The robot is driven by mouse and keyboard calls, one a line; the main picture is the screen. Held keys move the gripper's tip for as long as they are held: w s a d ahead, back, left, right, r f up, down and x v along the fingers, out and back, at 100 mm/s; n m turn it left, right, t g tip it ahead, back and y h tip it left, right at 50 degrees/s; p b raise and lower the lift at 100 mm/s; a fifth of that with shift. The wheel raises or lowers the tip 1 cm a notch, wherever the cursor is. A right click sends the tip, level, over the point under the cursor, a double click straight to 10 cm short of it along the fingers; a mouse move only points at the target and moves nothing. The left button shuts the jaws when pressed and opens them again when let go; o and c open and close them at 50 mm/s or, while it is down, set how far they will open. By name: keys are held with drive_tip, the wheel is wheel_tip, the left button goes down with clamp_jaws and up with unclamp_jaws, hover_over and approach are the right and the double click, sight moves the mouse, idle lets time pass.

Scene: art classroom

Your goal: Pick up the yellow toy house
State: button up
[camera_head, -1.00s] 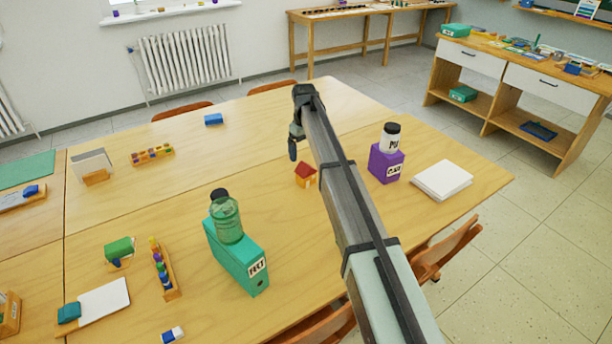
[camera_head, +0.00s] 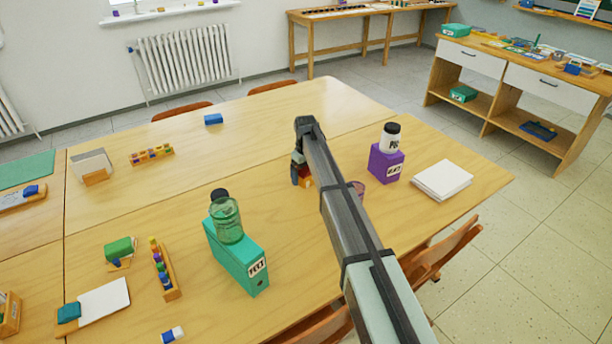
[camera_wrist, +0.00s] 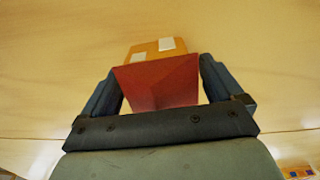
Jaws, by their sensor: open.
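The yellow toy house (camera_wrist: 157,48) has a red roof (camera_wrist: 160,82) and pale windows. In the wrist view the red roof lies between the two fingers of my gripper (camera_wrist: 158,82), with the yellow wall beyond them. The fingers are open, one on each side of the roof; whether they touch it I cannot tell. In the head view the house (camera_head: 306,182) stands on the table, mostly hidden behind my gripper (camera_head: 299,174) and arm.
A teal binder (camera_head: 240,262) carries a green bottle (camera_head: 227,222) to the left. White paper (camera_head: 442,180) lies at the right.

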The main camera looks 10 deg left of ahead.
drive_tip(key=c, duration=0.8)
drive_tip(key=shift+r, duration=0.1)
drive_tip(key=shift+c, duration=0.2)
